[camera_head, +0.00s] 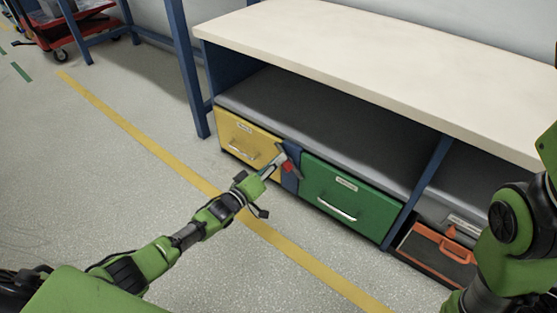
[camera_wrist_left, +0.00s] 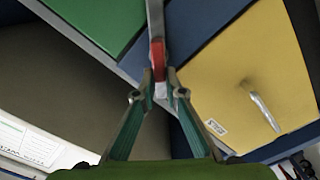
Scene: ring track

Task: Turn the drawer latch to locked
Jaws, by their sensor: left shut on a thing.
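The drawer latch (camera_head: 288,167), with a red part, sits on the blue panel between the yellow drawer (camera_head: 232,130) and the green drawer (camera_head: 365,207). Both drawers look closed. My left gripper (camera_head: 279,160) is at the latch and partly covers it in the head view. In the left wrist view, the fingertips of my left gripper (camera_wrist_left: 160,88) are shut on the latch (camera_wrist_left: 157,52), whose red part and grey bar show just beyond them. The latch's exact angle is hard to tell. My right arm shows at the right edge, but its gripper is out of view.
The bench's pale top (camera_head: 350,50) overhangs a grey shelf (camera_head: 320,120) above the drawers. A blue leg (camera_head: 187,80) stands at the left. An orange-and-dark case (camera_head: 437,254) sits low at the right. The floor before the drawers is clear, with a yellow line.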

